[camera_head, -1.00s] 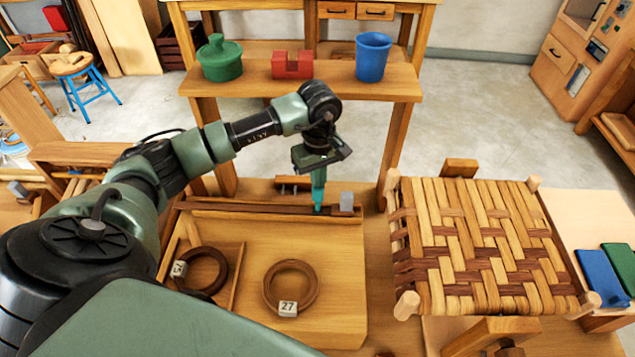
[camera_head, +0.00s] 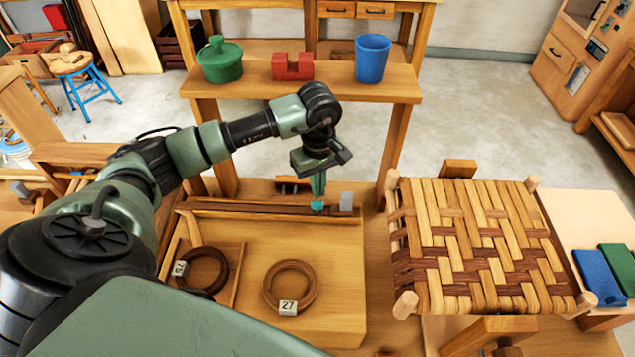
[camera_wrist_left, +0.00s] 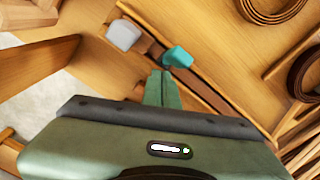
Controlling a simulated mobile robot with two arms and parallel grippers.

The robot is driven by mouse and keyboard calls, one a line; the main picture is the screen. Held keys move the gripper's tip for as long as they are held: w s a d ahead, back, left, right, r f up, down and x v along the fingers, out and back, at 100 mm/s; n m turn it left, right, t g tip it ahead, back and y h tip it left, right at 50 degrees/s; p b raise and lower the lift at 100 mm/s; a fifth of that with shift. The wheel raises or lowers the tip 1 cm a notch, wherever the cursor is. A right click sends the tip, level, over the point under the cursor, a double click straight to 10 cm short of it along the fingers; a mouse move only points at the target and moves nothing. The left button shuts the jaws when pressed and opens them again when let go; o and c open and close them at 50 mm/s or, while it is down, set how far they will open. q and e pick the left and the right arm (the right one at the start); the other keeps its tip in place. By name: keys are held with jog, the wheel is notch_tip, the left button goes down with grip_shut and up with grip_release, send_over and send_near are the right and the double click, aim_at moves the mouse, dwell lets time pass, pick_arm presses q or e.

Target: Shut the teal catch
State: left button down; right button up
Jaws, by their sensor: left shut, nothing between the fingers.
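The teal catch (camera_head: 317,207) sits on the dark strip along the back edge of the wooden tray. It also shows in the left wrist view (camera_wrist_left: 178,57) as a small teal block on the strip. My left gripper (camera_head: 318,192) points down right at the catch, with its fingers together and nothing between them. In the left wrist view the fingertips (camera_wrist_left: 161,75) are just beside the catch; I cannot tell whether they touch it. A grey block (camera_head: 346,201) stands just right of the catch. My right gripper is not in view.
The tray (camera_head: 345,290) holds coiled bark rings tagged 75 (camera_head: 205,270) and 27 (camera_head: 290,286). A woven seat (camera_head: 480,240) stands to the right. A shelf behind carries a green pot (camera_head: 220,62), a red block (camera_head: 292,66) and a blue cup (camera_head: 372,58).

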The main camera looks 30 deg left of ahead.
pick_arm(q)
notch_tip(320, 180, up, 7)
jog(key=w+p, duration=0.1)
jog(key=p, duration=0.1)
jog(key=shift+a, duration=0.35)
jog(key=shift+f, duration=0.15)
dwell(0.3)
